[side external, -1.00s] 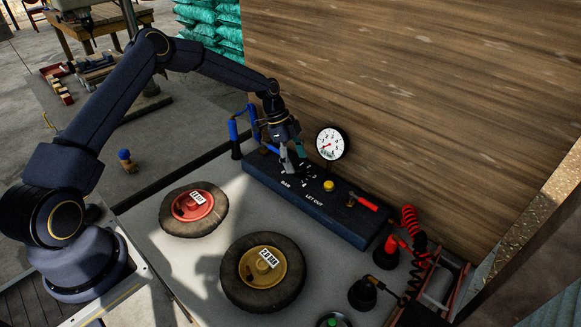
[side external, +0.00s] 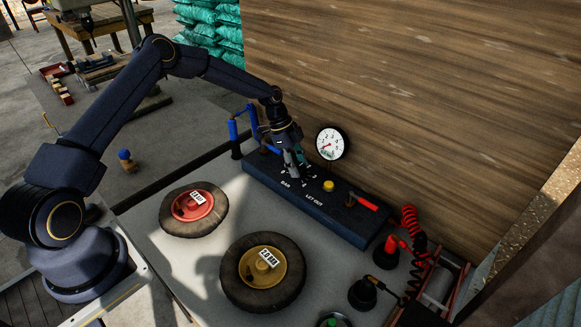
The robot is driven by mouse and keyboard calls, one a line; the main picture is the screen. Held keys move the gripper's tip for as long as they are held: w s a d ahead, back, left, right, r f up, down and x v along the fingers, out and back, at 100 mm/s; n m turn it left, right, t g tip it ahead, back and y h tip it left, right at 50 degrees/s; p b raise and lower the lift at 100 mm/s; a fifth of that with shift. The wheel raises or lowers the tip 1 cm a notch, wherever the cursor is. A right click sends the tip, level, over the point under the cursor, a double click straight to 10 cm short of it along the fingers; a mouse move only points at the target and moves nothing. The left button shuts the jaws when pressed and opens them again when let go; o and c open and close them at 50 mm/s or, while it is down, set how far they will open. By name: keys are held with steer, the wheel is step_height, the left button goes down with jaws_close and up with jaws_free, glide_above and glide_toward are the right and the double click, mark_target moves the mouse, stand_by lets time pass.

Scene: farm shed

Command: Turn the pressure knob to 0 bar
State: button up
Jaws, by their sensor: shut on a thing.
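The pressure knob is on the dark control box (side external: 335,220), at the end marked BAR, inside the ring of white scale marks. My gripper (side external: 292,168) points down over this spot and is shut on the knob. The fingers hide the knob, so the value it points to cannot be read. A round white gauge (side external: 332,143) with a red needle stands behind the box. Its numbers are too small to read surely.
A yellow button (side external: 328,186) and a red-handled lever (side external: 364,201) sit on the box to the right of my gripper. A wheel with a red hub (side external: 193,206) and one with a yellow hub (side external: 262,268) lie in front. A blue hand pump (side external: 234,131) stands behind left.

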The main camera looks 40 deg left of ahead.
steer(key=shift+c, duration=0.6)
steer(key=shift+n, duration=0.3)
steer(key=n+t, duration=0.1)
steer(key=n, duration=0.1)
steer(key=n+t+y, duration=0.1)
steer(key=n, duration=0.2)
steer(key=shift+s+d, duration=0.1)
steer(key=shift+s, duration=0.05)
steer(key=n+y, duration=0.1)
steer(key=n, duration=0.2)
steer(key=n+t+y, duration=0.1)
steer(key=n, duration=0.2)
steer(key=shift+d+n, duration=0.1)
steer(key=shift+n, duration=0.3)
steer(key=n+y, duration=0.1)
steer(key=n, duration=0.2)
steer(key=n+y, duration=0.1)
steer(key=n, duration=0.2)
steer(key=shift+d+y, duration=0.15)
steer(key=shift+y, duration=0.25)
steer(key=n+y, duration=0.1)
steer(key=n, duration=0.4)
steer(key=shift+n+g+y, duration=0.3)
steer(key=shift+g+y, duration=0.1)
